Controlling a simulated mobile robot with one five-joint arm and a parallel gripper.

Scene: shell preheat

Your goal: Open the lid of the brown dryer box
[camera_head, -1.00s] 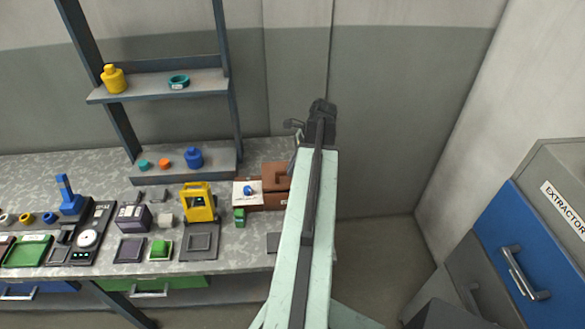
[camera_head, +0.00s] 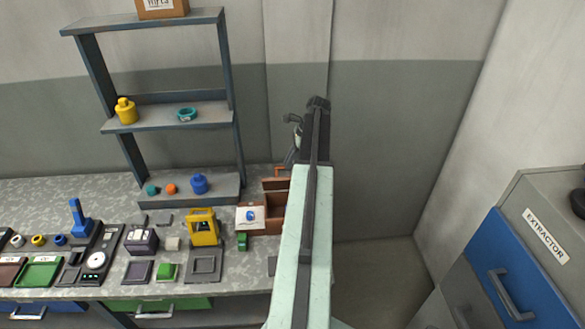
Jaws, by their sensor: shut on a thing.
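The brown dryer box (camera_head: 272,222) stands at the right end of the speckled bench, partly hidden by my arm. Its lid (camera_head: 274,184) is raised at the back, and the dark inside of the box shows below it. An orange-brown handle (camera_head: 280,170) sticks up at the lid's top. My gripper (camera_head: 288,161) is at the raised lid beside this handle and is shut on it; the contact itself is small and partly hidden.
A white card with a blue picture (camera_head: 250,217) is at the box's left front. A yellow device (camera_head: 203,228) and a small green block (camera_head: 242,241) stand left of the box. A shelf rack (camera_head: 165,118) rises behind. The blue-fronted extractor cabinet (camera_head: 515,265) stands at right.

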